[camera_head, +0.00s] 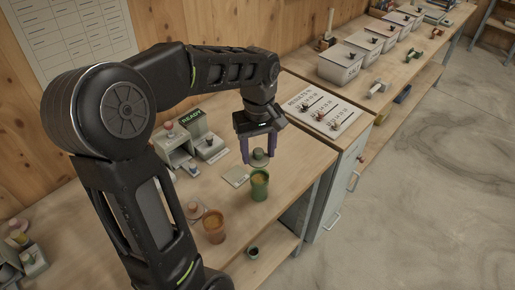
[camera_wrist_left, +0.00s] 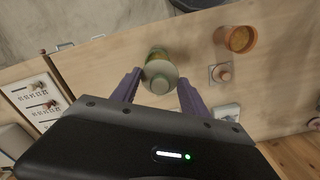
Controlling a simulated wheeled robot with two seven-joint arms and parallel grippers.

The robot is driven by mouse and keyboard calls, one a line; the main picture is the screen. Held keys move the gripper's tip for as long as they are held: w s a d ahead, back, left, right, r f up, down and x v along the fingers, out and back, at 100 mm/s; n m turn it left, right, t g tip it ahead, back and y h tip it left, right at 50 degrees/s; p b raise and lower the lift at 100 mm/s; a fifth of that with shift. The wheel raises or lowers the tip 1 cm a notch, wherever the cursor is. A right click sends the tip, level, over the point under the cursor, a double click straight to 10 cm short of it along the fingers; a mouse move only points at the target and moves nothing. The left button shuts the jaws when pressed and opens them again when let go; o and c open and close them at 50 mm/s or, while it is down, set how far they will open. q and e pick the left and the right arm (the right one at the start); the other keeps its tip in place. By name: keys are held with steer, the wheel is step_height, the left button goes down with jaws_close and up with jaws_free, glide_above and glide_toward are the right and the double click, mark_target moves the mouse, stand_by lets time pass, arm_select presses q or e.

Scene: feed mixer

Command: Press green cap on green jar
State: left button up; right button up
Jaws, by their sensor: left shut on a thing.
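The green jar (camera_head: 259,188) stands upright on the wooden bench, open at the top with tan contents showing. My left gripper (camera_head: 258,158) is shut on the green cap (camera_head: 260,156), a pale grey-green disc with a knob, held between purple fingers. In the head view the cap appears just above and behind the jar's rim, apart from it. In the left wrist view the cap (camera_wrist_left: 160,77) sits between the fingertips and covers part of the green jar (camera_wrist_left: 158,53). The exact height gap cannot be told. My right gripper is in neither view.
An orange jar (camera_head: 213,228) stands at the near left, with its cap (camera_head: 195,210) on a pad beside it. A pale, empty pad (camera_head: 236,176) lies left of the green jar. A grey device with a READY screen (camera_head: 192,119) stands behind. A results board (camera_head: 322,110) lies right.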

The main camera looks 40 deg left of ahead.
mark_target(260, 175)
arm_select(q)
steer(key=shift+w+d, duration=0.1)
steer(key=shift+w, duration=0.25)
steer(key=shift+f, duration=0.2)
steer(key=shift+f+b, duration=2.4)
steer(key=shift+f, duration=0.65)
steer(key=shift+f, duration=0.15)
steer(key=o, duration=1.9)
